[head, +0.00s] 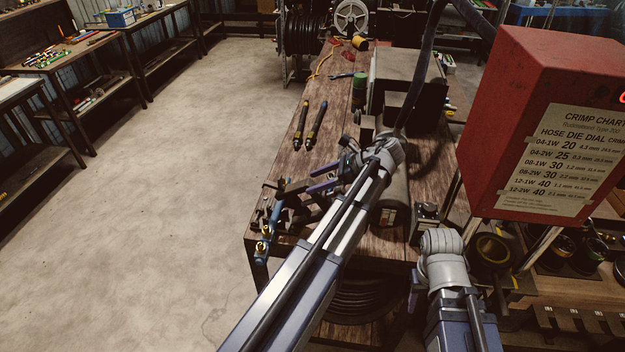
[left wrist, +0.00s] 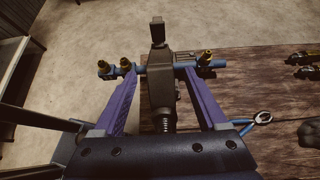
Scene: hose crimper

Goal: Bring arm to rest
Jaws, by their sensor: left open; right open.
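My left gripper (head: 318,178) is above the near left part of the wooden bench (head: 340,110). In the left wrist view its two purple fingers (left wrist: 159,74) are spread wide, with a dark clamp-like fixture (left wrist: 160,95) seen between them. Nothing is visibly held, and I cannot tell whether the fingers touch the fixture. A blue bar (left wrist: 140,70) with brass fittings crosses behind the fixture and shows at the bench edge in the head view (head: 264,236). My right arm (head: 442,262) is at the lower right; its gripper is not visible.
A red box with a crimp chart (head: 560,130) stands at the right, near my right arm. A dark machine (head: 405,75) stands behind my left wrist. Open floor (head: 180,190) lies left.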

